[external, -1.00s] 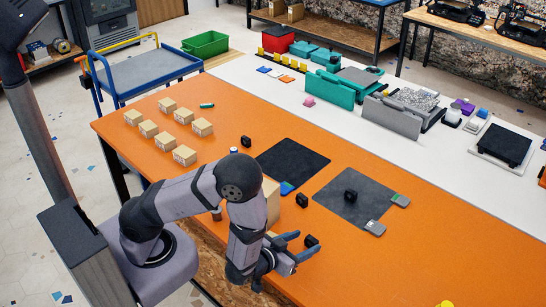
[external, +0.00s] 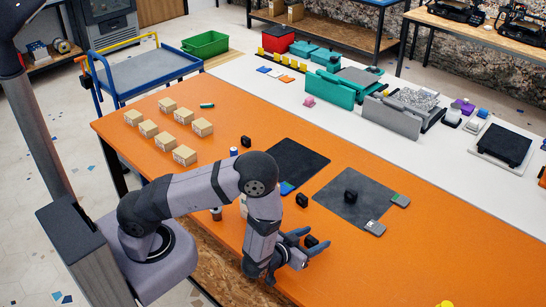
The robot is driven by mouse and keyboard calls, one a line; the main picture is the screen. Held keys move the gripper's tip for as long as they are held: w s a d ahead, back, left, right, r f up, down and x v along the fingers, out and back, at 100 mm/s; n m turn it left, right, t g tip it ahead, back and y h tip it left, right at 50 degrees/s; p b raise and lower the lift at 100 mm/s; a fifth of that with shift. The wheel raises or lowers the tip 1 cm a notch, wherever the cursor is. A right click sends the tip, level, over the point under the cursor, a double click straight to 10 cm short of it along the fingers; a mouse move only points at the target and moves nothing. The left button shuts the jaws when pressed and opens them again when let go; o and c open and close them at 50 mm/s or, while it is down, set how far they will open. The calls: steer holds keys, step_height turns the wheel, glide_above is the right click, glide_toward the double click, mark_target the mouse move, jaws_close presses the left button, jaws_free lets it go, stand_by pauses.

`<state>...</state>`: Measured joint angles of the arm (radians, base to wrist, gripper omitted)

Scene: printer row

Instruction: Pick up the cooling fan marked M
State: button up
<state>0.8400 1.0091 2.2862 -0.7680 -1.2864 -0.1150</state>
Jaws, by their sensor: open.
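Several small black blocks that look like cooling fans are in the external view, and their markings are too small to read. One fan (external: 311,241) shows between or just behind the fingers of my gripper (external: 316,238), which is open. I cannot tell whether the fingers touch it. A second fan (external: 302,200) lies on the orange table between the two dark mats. A third fan (external: 351,196) rests on the right dark mat (external: 335,208). A fourth fan (external: 246,142) is farther back, near the left dark mat (external: 310,160).
Several cardboard boxes (external: 184,155) stand at the left of the orange table (external: 400,262). A small white-and-blue cylinder (external: 234,152) is near the farthest fan. A grey card (external: 375,228) lies at the right mat's front corner. The table's right part is mostly clear.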

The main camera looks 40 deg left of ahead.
mark_target(313, 238)
steer(key=c, duration=1.1)
steer(key=shift+r, duration=0.1)
steer(key=shift+r, duration=4.9)
